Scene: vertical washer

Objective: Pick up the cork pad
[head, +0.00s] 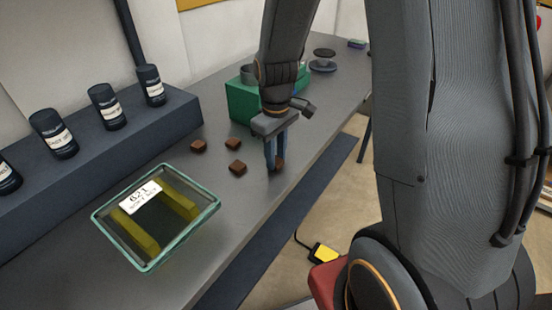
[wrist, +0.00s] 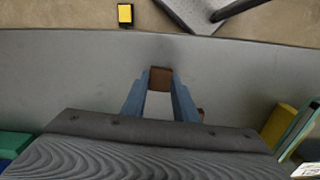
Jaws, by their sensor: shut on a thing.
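My gripper (head: 274,165) points down at the grey bench, with its blue fingers shut on a small brown cork pad (head: 280,166). In the wrist view the held cork pad (wrist: 160,79) sits between the fingertips of my gripper (wrist: 160,74). I cannot tell whether the pad touches the bench. Three similar brown pads lie on the bench to the left of the gripper: one (head: 198,146), a second (head: 233,142) and a third (head: 237,167). Part of one brown pad (wrist: 200,113) shows beside the right finger in the wrist view.
A glass tray (head: 178,249) with yellow bars and a label stands at the front left of the bench (head: 232,210). A green box (head: 240,102) is behind the gripper. Dark labelled jars (head: 106,107) line a raised shelf (head: 95,160). A yellow-topped item (head: 324,253) lies on the floor.

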